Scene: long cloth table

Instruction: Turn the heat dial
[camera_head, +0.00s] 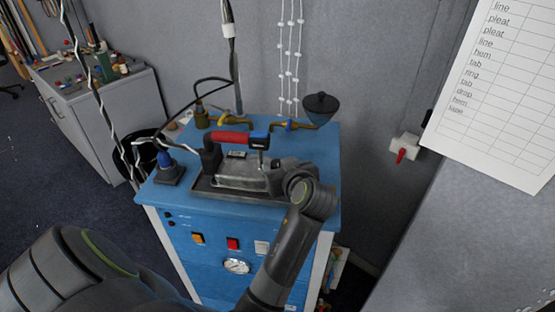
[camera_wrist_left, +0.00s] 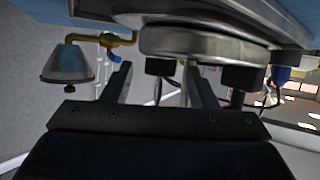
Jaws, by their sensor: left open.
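A steam iron with a grey metal body (camera_head: 240,178) and a red handle (camera_head: 230,137) rests on a dark tray on the blue station. My left gripper (camera_head: 275,178) is at the iron's right end, partly hidden behind my wrist. In the left wrist view, which looks upside down, the open fingers (camera_wrist_left: 158,70) point at the iron's metal body (camera_wrist_left: 205,42). A small dark knob (camera_wrist_left: 158,66) shows between the fingertips; I cannot tell whether it is the heat dial or whether a finger touches it. My right gripper is not in view.
The blue station (camera_head: 200,222) has front switches and a gauge (camera_head: 236,266). Cables hang above. A paper list (camera_head: 500,95) is at the right.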

